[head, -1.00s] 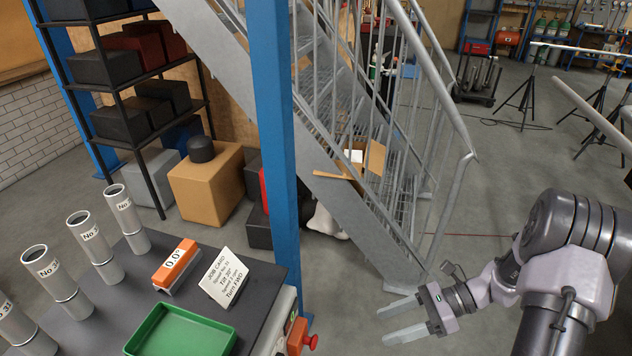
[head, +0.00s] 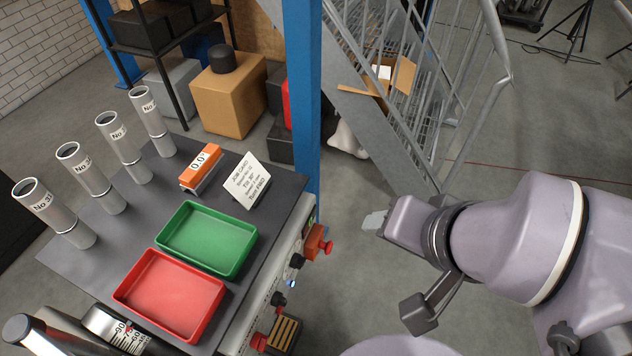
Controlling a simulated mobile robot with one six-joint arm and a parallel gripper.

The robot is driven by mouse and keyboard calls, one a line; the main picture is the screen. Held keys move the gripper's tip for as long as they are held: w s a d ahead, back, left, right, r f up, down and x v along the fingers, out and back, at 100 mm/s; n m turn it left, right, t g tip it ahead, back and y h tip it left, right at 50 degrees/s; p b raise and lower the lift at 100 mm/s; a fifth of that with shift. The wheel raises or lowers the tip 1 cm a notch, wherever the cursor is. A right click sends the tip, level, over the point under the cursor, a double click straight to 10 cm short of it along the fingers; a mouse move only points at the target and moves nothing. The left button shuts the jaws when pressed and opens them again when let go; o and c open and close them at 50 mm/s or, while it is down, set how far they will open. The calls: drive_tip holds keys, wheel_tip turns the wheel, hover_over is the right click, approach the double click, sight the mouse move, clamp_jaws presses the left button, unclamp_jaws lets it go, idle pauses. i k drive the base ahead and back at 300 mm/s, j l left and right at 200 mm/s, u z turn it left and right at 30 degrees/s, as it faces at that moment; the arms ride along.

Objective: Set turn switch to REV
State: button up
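A control panel (head: 262,318) runs along the right side of the dark bench, seen at a steep angle. It carries two black knobs, an upper one (head: 297,261) and a lower one (head: 278,299), with a small blue-white light (head: 291,283) between them. I cannot tell which knob is the turn switch; its labels and setting are not readable. My gripper (head: 373,220) is to the right of the panel, over the floor, pointing left toward the panel and apart from it. Only a pale fingertip shows past the gripper body, so its opening is hidden.
A red mushroom button (head: 326,246) on an orange box sticks out at the panel's far end. Another red knob (head: 259,342) is at the near end. The bench holds green (head: 205,240) and red (head: 172,294) trays, a job card (head: 245,181) and several metal cylinders.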

sight(278, 298)
drive_tip(key=k+l+u, duration=0.15)
drive_tip(key=u, duration=1.2)
drive_tip(key=k+j+z, duration=0.1)
drive_tip(key=j+z, duration=0.3)
drive_tip(key=k+j+z, duration=0.15)
drive_tip(key=j+z, duration=0.25)
drive_tip(key=j, duration=0.1)
